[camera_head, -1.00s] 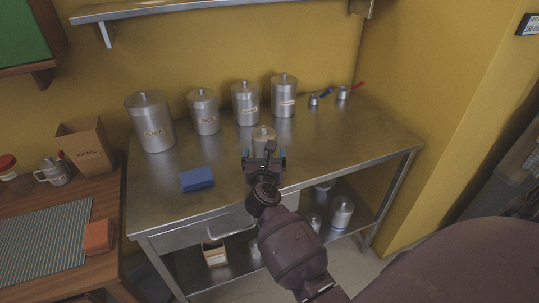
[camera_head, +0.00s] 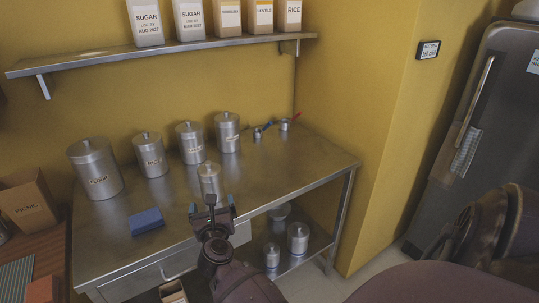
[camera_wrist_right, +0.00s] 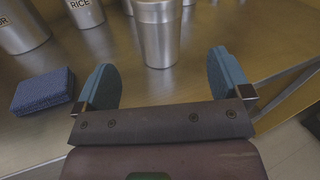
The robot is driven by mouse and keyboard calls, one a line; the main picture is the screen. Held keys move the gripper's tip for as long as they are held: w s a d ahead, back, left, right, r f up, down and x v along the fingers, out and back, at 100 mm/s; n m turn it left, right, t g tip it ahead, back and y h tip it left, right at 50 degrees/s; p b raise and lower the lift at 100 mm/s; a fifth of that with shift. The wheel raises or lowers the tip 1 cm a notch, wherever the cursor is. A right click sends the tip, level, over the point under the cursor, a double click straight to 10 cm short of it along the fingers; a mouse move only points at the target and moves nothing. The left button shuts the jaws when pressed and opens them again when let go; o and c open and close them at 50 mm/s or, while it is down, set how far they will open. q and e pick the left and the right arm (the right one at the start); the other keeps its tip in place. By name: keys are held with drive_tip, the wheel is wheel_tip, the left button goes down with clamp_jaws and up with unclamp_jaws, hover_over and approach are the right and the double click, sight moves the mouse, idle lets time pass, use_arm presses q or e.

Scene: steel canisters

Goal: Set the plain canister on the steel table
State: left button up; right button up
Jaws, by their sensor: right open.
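A steel canister with no visible label (camera_head: 209,178) stands upright on the steel table (camera_head: 270,182), in front of the row of labelled canisters. In the right wrist view this canister (camera_wrist_right: 158,40) stands just ahead of the fingers, its top cut off by the picture edge. My right gripper (camera_head: 212,212) is open and empty at the near side of the canister. In the right wrist view the blue finger pads of my right gripper (camera_wrist_right: 170,80) are wide apart, with nothing between them. My left gripper is not in view.
Several labelled canisters, such as the rice one (camera_head: 151,155), line the back of the table. A blue block (camera_head: 146,221) lies to the left of the plain canister. Smaller canisters (camera_head: 298,238) stand on the lower shelf. The table's right part is mostly clear.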

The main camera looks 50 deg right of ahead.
use_arm(q)
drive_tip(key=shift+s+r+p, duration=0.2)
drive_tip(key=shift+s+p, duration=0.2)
drive_tip(key=shift+p, duration=0.2)
use_arm(e)
drive_tip(key=s+a+f+m+g+y, duration=0.1)
drive_tip(key=s+f+m+y, duration=0.2)
drive_tip(key=s+m, duration=0.6)
drive_tip(key=s+a+f+m+g+y, duration=0.1)
drive_tip(key=s+a+f+m+y, duration=0.1)
drive_tip(key=s+f+m, duration=0.5)
drive_tip(key=s+a+f+m+g+y, duration=0.1)
drive_tip(key=s+f+m+y, duration=0.4)
drive_tip(key=s+m, duration=0.8)
drive_tip(key=shift+s+a+g, duration=0.4)
drive_tip(key=shift+s+g, duration=0.1)
drive_tip(key=shift+s, duration=0.3)
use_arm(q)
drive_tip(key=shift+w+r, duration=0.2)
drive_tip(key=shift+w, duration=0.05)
